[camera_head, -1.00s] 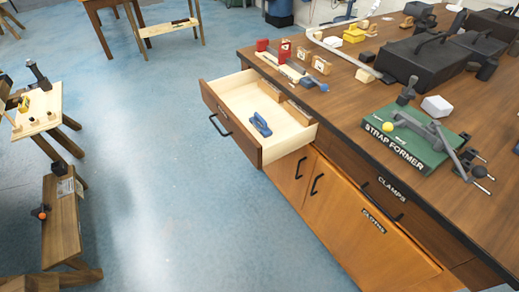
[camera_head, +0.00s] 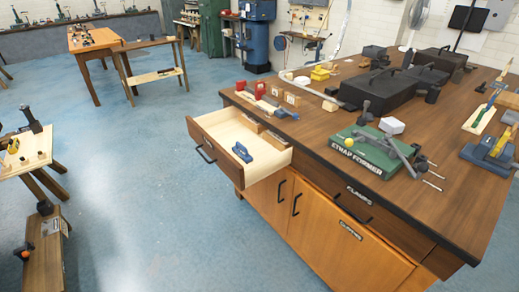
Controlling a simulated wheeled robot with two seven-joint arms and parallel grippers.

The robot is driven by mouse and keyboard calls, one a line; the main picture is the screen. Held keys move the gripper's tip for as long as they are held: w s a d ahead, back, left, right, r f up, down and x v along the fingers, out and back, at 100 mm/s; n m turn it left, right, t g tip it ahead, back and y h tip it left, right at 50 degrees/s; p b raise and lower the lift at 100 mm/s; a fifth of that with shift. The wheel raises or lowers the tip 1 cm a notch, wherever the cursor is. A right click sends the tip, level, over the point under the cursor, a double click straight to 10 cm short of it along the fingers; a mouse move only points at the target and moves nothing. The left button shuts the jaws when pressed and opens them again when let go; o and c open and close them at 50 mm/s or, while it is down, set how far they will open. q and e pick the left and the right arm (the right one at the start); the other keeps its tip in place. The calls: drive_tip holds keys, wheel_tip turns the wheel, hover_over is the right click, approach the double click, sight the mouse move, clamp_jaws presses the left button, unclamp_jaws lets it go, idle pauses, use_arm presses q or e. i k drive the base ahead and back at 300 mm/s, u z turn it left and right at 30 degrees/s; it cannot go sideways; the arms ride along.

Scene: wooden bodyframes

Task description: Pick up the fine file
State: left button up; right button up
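I cannot tell for certain which thing is the fine file. A long thin tool with a blue end (camera_head: 283,114) lies near the left edge of the workbench top, just above the open drawer, beside red-ended tools (camera_head: 259,89) and small wooden blocks. A separate blue object (camera_head: 242,152) lies inside the open drawer (camera_head: 213,126). It is too small to name. Neither of my grippers is in the head view.
The wooden workbench (camera_head: 330,148) holds a green strap former (camera_head: 372,155), black cases (camera_head: 375,88) and other tools. The drawer juts out over blue floor (camera_head: 140,200), which is open in front of it. A wooden stand (camera_head: 45,245) is at the left.

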sight(240, 150)
drive_tip(key=z, duration=0.55)
drive_tip(key=i, duration=0.8)
drive_tip(key=z, duration=0.3)
